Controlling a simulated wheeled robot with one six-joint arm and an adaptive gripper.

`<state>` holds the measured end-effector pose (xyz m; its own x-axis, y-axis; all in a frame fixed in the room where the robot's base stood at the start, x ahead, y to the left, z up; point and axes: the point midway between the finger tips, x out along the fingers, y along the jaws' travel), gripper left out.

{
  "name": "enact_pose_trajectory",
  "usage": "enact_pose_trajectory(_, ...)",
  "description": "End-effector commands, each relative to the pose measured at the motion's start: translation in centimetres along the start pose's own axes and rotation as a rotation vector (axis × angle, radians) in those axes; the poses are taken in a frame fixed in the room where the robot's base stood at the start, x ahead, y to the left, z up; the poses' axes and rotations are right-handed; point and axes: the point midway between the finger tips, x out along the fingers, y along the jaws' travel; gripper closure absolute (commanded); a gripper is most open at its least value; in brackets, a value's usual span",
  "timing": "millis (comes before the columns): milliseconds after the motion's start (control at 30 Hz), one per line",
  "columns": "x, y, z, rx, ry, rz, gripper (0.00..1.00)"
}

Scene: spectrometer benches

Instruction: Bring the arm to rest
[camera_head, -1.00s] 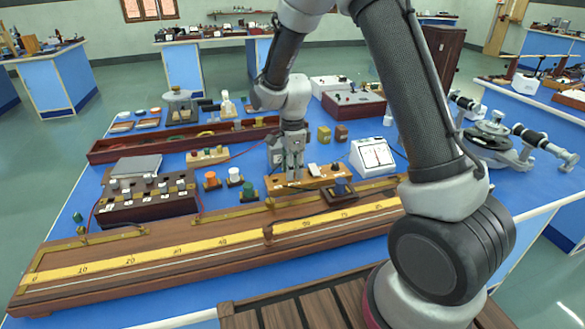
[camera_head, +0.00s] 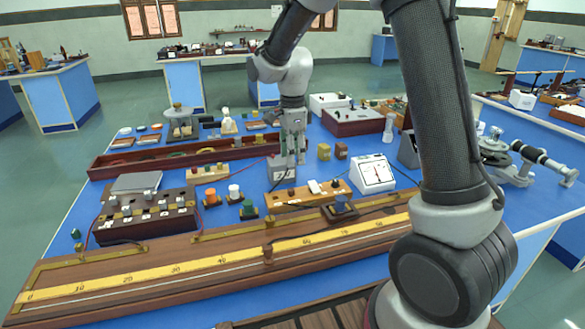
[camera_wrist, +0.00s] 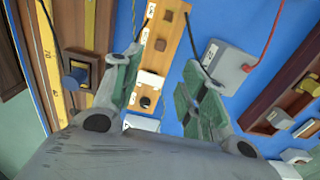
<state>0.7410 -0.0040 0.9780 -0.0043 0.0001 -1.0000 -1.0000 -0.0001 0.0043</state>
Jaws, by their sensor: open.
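My gripper (camera_head: 292,152) hangs pointing down above the blue bench (camera_head: 72,216). It also shows in the wrist view (camera_wrist: 160,68), with its two fingers spread apart and nothing between them. In the head view its tips are in front of a small grey box (camera_head: 282,173) and above the far side of a light wooden terminal strip (camera_head: 300,193). The wrist view shows the same strip (camera_wrist: 160,40) below the fingers and the grey box (camera_wrist: 222,66) to their right. My arm is bent above the bench.
A long wooden metre bridge (camera_head: 160,275) lies along the near edge. A white meter (camera_head: 372,174) stands right of the strip, and a dark box with knobs (camera_head: 145,212) stands to the left. A long red-brown tray (camera_head: 130,164) lies behind. A spectrometer (camera_head: 500,160) stands at right.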

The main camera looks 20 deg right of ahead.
Motion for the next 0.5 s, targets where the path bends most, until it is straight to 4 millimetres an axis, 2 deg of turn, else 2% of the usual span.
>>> enact_pose_trajectory(100, -0.79, 0.01, 0.0, 0.0, 0.0, 0.0, 0.58)
enact_pose_trajectory(367, -0.92, 0.02, -0.01, -0.009, 0.0, 0.0, 0.58)
enact_pose_trajectory(500, -0.9, 0.1, -0.03, -0.154, 0.001, 0.004, 0.58)
